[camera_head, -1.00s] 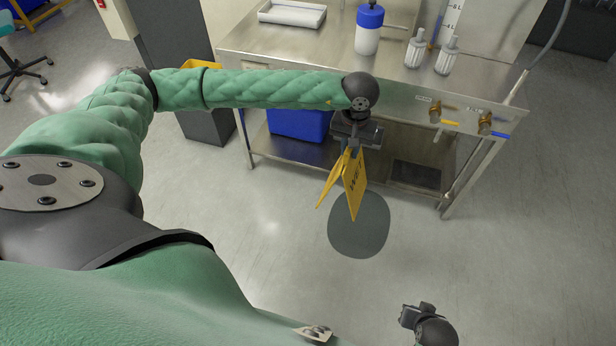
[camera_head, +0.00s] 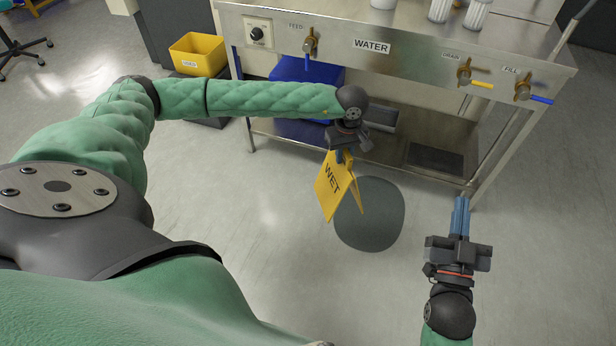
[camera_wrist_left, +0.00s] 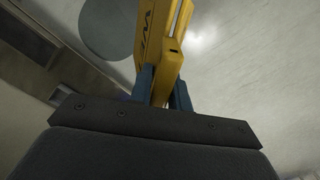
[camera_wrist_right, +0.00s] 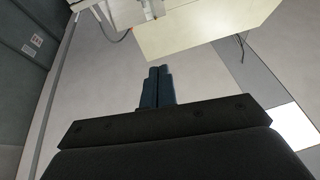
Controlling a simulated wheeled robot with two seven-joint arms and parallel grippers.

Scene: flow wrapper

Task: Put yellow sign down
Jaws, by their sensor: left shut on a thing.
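The yellow folding sign (camera_head: 333,184) with "WET" on it hangs under my left gripper (camera_head: 342,155) in the head view. My left gripper is shut on its top edge, and the two panels spread slightly apart below. The sign also shows between the blue fingers in the left wrist view (camera_wrist_left: 165,50). It appears beside and partly over a dark round patch (camera_head: 372,215) on the floor; I cannot tell whether its feet touch the floor. My right gripper (camera_head: 460,203) is empty with its blue fingers together; the right wrist view (camera_wrist_right: 158,75) shows them side by side.
A steel table (camera_head: 400,62) with valves and a lower shelf (camera_head: 420,165) stands close behind the sign. A blue bin (camera_head: 300,130) is under it. A yellow bin (camera_head: 198,55) is at the left. Open floor (camera_head: 260,240) lies in front.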

